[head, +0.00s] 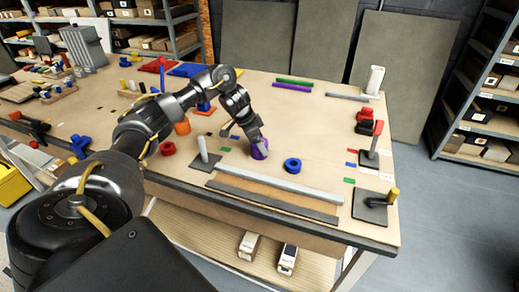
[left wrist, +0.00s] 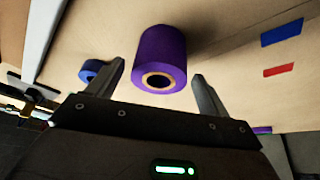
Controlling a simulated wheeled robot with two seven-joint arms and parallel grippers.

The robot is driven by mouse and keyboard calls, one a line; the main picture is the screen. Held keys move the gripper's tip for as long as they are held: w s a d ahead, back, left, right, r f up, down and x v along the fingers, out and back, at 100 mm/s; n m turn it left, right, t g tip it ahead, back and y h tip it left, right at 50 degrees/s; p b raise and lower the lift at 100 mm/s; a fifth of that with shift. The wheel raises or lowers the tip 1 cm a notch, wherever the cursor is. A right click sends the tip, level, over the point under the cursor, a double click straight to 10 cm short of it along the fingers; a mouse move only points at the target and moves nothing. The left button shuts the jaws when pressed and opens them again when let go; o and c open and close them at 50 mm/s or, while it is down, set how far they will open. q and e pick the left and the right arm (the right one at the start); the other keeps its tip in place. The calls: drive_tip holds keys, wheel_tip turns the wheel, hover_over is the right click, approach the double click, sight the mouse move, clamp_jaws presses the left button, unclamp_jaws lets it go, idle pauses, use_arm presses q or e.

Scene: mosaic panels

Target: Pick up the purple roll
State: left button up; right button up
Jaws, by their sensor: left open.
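The purple roll (head: 260,149) is on the wooden table, towards the front middle in the head view. In the left wrist view the purple roll (left wrist: 160,58) shows its hollow end and sits between and just beyond the two fingers. My left gripper (head: 256,140) is over the roll in the head view, partly hiding it. In the left wrist view my left gripper (left wrist: 160,85) has its fingers apart, one on each side of the roll, with gaps visible. My right gripper is not in view.
A blue ring-shaped roll (head: 292,165) lies just right of the purple roll. A red roll (head: 167,148) lies to the left. A long grey bar (head: 280,184) lies in front, with an upright grey post (head: 202,149) at its left. Dark stands (head: 371,207) are at the right.

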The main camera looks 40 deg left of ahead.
use_arm(q)
drive_tip(key=shift+s+r, duration=0.1)
drive_tip(key=c, duration=1.1)
